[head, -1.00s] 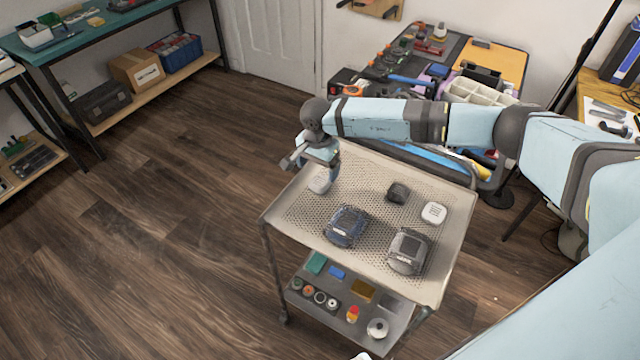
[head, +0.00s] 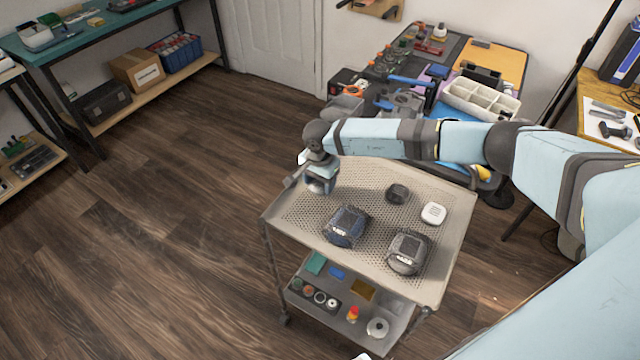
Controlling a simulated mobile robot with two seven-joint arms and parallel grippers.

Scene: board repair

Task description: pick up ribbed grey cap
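My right gripper (head: 311,186) is low over the far left corner of the perforated cart top (head: 385,255). Its fingers are small and partly hidden by the wrist, so I cannot tell if they are open or shut. The light grey piece seen there earlier is now hidden or not distinguishable. A small pale patch (head: 303,157) shows at the wrist's left; I cannot tell what it is. A white piece with ribbed lines (head: 433,213) and a small dark grey cap-like piece (head: 397,194) lie to the right, apart from the gripper. My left gripper is not in view.
A blue-and-dark device (head: 346,227) and a grey device (head: 409,251) stand on the cart's near half. The lower shelf (head: 378,325) holds small parts. A cluttered workbench (head: 470,60) is behind my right arm. Floor to the left is clear.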

